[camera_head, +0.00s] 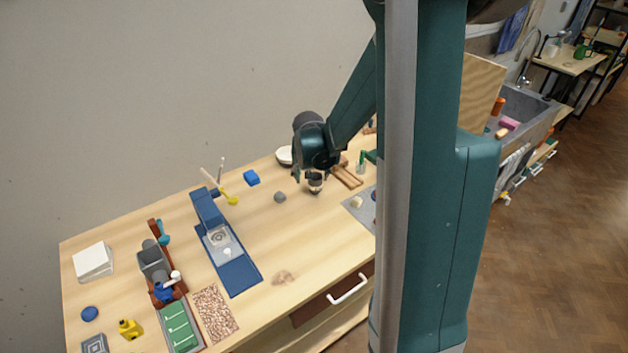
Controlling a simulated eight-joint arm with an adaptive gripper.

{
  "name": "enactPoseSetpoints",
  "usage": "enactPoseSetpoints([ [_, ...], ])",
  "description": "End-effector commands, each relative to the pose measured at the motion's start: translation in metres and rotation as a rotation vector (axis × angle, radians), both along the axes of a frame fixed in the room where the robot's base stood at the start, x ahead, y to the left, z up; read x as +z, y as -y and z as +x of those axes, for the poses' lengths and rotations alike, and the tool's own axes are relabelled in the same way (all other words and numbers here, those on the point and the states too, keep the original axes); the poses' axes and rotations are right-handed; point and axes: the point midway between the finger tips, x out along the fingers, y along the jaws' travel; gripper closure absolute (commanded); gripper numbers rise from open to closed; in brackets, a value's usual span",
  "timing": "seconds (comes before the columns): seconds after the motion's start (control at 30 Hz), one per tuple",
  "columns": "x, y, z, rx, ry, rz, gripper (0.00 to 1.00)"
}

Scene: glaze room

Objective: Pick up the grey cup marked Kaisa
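My gripper (311,177) points down over the back right of the wooden table. A small greyish cup (315,188) with a dark upper part is directly below it, at or between the fingertips. The fingers are small and partly merge with the cup, so I cannot tell whether they grip it. No name is readable on the cup at this size. Whether it stands on the table or is lifted is unclear.
A grey lump (280,197) lies left of the cup, a white bowl (284,155) behind and wooden pieces (347,175) to the right. A blue stand (226,250) is left. The table's front middle is mostly clear. My column hides the table's right end.

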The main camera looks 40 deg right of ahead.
Motion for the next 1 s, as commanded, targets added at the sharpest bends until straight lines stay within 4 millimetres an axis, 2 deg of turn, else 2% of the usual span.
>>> enactPoseSetpoints([
  [0.23,-0.009,0.015,0.005,-0.032,-0.008,0.003,0.48],
  [0.7,-0.012,0.017,0.005,-0.034,-0.01,0.003,0.48],
  [1.0,-0.027,0.021,0.01,-0.035,-0.009,0.003,0.48],
])
